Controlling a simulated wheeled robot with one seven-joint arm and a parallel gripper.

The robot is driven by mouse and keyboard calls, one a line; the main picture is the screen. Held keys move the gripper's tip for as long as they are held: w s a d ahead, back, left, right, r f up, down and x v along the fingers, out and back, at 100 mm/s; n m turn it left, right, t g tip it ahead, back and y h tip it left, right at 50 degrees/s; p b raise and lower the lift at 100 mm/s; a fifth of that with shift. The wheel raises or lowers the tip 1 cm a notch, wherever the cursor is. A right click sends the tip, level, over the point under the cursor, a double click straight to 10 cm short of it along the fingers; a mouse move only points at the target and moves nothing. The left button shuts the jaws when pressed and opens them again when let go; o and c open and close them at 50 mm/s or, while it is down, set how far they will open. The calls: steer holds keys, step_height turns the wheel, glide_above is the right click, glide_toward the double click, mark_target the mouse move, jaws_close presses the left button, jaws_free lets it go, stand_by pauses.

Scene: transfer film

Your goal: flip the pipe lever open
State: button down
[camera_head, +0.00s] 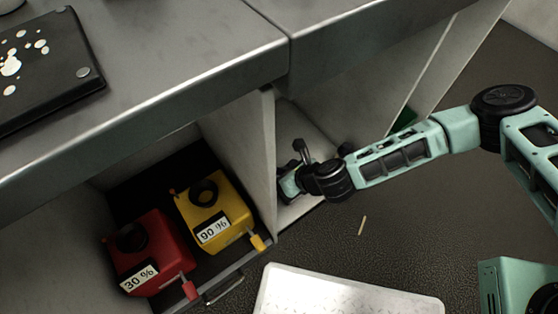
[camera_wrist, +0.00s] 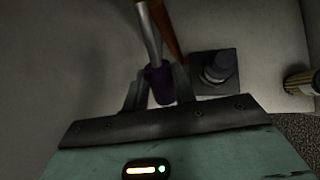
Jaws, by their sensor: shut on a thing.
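In the wrist view, the lever (camera_wrist: 148,35) is a thin grey metal rod with a dark purple grip at its lower end. My gripper (camera_wrist: 159,86) is shut on that grip, with one finger on each side. In the head view, my gripper (camera_head: 289,184) is inside the open cabinet compartment. The lever cannot be made out there.
An orange-brown pipe (camera_wrist: 168,32) runs behind the rod. A dark square fitting (camera_wrist: 215,70) and a striped cylinder (camera_wrist: 301,83) are to the right. A pale cabinet wall (camera_head: 250,150) separates my compartment from a drawer with red (camera_head: 152,252) and yellow (camera_head: 215,210) canisters.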

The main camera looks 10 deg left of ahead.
steer(key=r+p, duration=0.1)
steer(key=p, duration=0.1)
steer(key=g+h+p, duration=0.1)
steer(key=p, duration=0.1)
steer(key=r+h+p, duration=0.1)
steer(key=p, duration=0.2)
steer(key=shift+s+d+r+g, duration=0.3)
steer(key=shift+g, duration=0.1)
steer(key=shift+d+r+g+h+p, duration=0.15)
steer(key=shift+g+h+p, duration=0.45)
steer(key=shift+p, duration=0.6)
steer(key=shift+s+m, duration=0.1)
steer(key=shift+m, duration=0.2)
steer(key=c, duration=1.1)
jaws_free()
steer(key=shift+d+r+p, duration=0.1)
steer(key=shift+r+p, duration=0.2)
steer(key=shift+r, duration=0.2)
steer(key=p+v, duration=0.1)
steer(key=v, duration=0.7)
steer(key=p+v, duration=0.1)
steer(key=v, duration=0.7)
steer(key=shift+s+r+p, duration=0.1)
steer(key=shift+r+p, duration=0.2)
